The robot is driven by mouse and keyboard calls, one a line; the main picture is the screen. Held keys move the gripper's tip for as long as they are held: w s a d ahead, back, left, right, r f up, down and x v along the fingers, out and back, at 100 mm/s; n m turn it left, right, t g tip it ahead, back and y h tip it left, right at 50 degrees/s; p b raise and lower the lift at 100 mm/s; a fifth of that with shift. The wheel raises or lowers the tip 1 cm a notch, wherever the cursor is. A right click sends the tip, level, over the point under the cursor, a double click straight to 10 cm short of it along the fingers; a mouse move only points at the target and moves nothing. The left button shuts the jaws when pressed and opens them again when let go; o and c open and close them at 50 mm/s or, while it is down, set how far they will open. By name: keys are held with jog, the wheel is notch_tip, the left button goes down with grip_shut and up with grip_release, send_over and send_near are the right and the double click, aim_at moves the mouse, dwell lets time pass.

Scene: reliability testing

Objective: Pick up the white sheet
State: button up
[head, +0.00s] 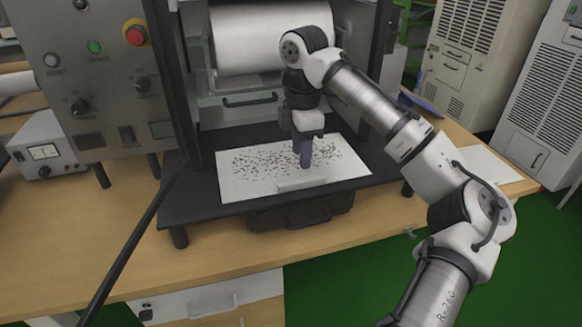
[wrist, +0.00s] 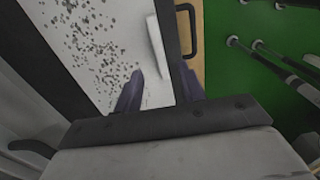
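A white sheet (head: 240,188) with many dark specks lies flat on the black platform of the machine. A raised pale bar (head: 318,181) runs along its front edge. In the wrist view the sheet (wrist: 85,25) fills the upper left and the bar (wrist: 155,47) stands out near its edge. My gripper (head: 304,165) points down over the front part of the sheet, just behind the bar in the head view. In the wrist view its two dark fingers (wrist: 160,72) are apart, one to each side of the bar's near end. I cannot tell whether they touch anything.
The platform (head: 190,205) stands on a wooden table (head: 110,245), inside a machine frame with a white roller (head: 270,38) above. A control panel (head: 90,75) is at left. Another plain white sheet (head: 485,165) lies on the table at right. Green floor (head: 530,235) lies beyond the table.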

aim_at(301, 180)
jog(key=shift+f, duration=3.55)
grip_shut()
